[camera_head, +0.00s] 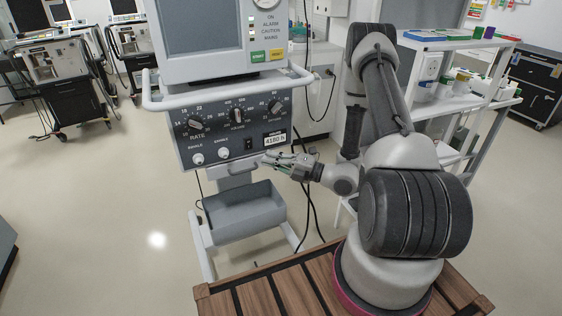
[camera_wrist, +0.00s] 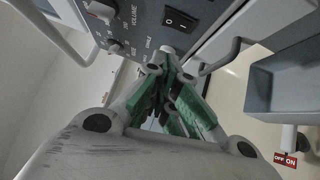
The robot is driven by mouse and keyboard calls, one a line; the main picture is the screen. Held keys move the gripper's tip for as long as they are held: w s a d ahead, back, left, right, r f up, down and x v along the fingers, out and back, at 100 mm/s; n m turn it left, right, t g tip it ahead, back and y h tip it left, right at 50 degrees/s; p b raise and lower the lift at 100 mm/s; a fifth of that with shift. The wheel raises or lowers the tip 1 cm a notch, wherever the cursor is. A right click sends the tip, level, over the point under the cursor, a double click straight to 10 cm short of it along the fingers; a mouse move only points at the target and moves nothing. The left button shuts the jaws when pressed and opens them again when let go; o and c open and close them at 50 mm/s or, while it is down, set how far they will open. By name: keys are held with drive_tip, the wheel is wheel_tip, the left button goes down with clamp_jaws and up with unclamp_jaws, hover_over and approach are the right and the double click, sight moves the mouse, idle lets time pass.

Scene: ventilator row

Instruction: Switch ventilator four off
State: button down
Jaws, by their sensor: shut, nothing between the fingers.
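A ventilator (camera_head: 225,92) with a grey front panel stands in front of me in the head view. Its black rocker switch (camera_head: 248,144) is low on the panel, right of two pale knobs and left of the hour counter. The switch (camera_wrist: 180,19) also shows at the top of the wrist view; I cannot tell its on or off position. No number four is readable on this machine. My gripper (camera_head: 268,160) is shut and empty, with its tips near the panel's lower edge, below and right of the switch. In the wrist view the green-padded fingers (camera_wrist: 170,75) sit below the switch, apart from it.
A grey tray (camera_head: 243,212) hangs below the panel. Dials and a white handle rail (camera_head: 225,92) are above. Cables hang at the right. A red and white OFF/ON label (camera_wrist: 286,160) shows in the wrist view. More ventilators (camera_head: 55,75) stand far left; a shelf (camera_head: 455,42) is at right.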

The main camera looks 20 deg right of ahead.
sight(249, 144)
drive_tip(key=w+a, duration=0.1)
drive_tip(key=w, duration=0.1)
drive_tip(key=w+a, duration=0.1)
drive_tip(key=w, duration=0.1)
drive_tip(key=w+a+r, duration=0.1)
drive_tip(key=w, duration=0.1)
drive_tip(key=shift+w+a, duration=0.1)
drive_tip(key=shift+w, duration=0.25)
